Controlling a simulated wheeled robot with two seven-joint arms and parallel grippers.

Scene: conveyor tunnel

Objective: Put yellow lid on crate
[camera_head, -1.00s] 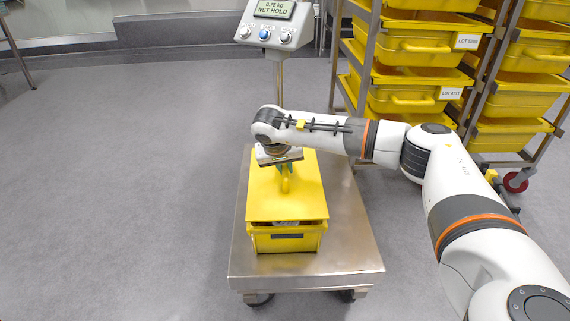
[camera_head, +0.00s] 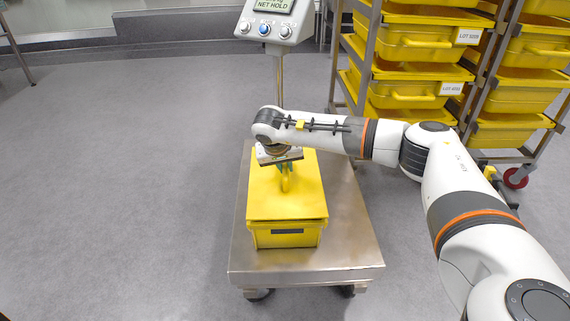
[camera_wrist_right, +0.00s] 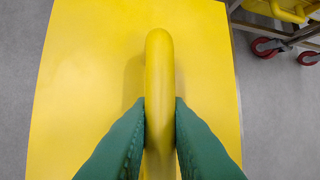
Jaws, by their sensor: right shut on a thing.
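The yellow lid (camera_head: 265,196) lies over the top of the yellow crate (camera_head: 287,236) on the steel platform. In the head view its front edge meets the crate's rim with no clear gap. My right gripper (camera_head: 285,172) is above the lid, shut on its upright handle. In the right wrist view the green fingers of my right gripper (camera_wrist_right: 160,125) press on both sides of the handle (camera_wrist_right: 159,70), and the flat lid (camera_wrist_right: 90,80) fills most of the picture. The crate's inside is hidden. My left gripper is not in view.
The crate stands on a wheeled steel platform scale (camera_head: 350,225) with a display head (camera_head: 277,20) on a post behind it. Racks of yellow lidded crates (camera_head: 415,90) stand at the back right. The grey floor (camera_head: 120,180) to the left is clear.

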